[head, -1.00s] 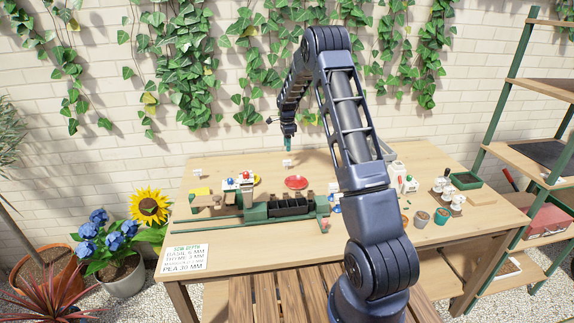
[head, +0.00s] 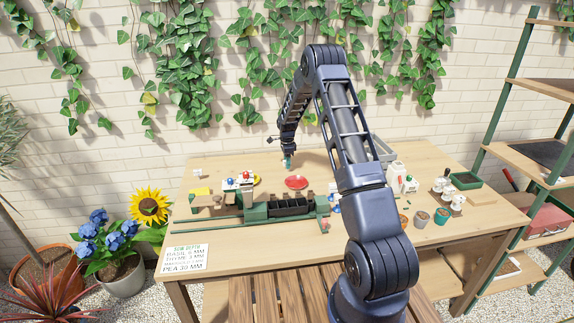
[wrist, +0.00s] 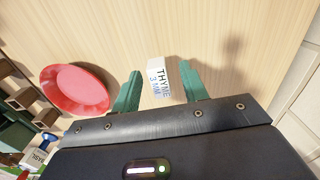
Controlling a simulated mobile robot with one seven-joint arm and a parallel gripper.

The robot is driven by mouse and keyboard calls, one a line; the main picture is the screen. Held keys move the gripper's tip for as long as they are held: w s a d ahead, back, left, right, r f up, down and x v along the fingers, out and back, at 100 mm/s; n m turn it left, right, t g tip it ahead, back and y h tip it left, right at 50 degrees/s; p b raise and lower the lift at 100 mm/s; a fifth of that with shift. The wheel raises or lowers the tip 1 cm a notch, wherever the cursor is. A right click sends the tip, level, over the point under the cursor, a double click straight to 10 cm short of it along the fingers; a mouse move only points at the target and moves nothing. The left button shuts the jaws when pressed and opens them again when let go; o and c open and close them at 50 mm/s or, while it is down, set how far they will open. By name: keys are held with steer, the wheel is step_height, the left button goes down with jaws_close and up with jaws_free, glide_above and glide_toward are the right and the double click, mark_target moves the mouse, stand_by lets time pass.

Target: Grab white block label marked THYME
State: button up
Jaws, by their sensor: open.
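The white block label marked THYME 3 MM (wrist: 156,82) lies on the wooden table between the two green fingers of my gripper (wrist: 159,70) in the wrist view. The gripper is open, with a finger on each side of the block. A gap shows on both sides, so they seem apart from it. In the head view my gripper (head: 287,162) is low over the back of the table, and it hides most or all of the block.
A red dish (head: 296,182) lies just in front of my gripper; it also shows in the wrist view (wrist: 75,89). A green rig (head: 290,207) stands nearer the front. The wall is close behind.

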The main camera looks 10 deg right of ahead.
steer(key=shift+f, duration=0.3)
jaws_close()
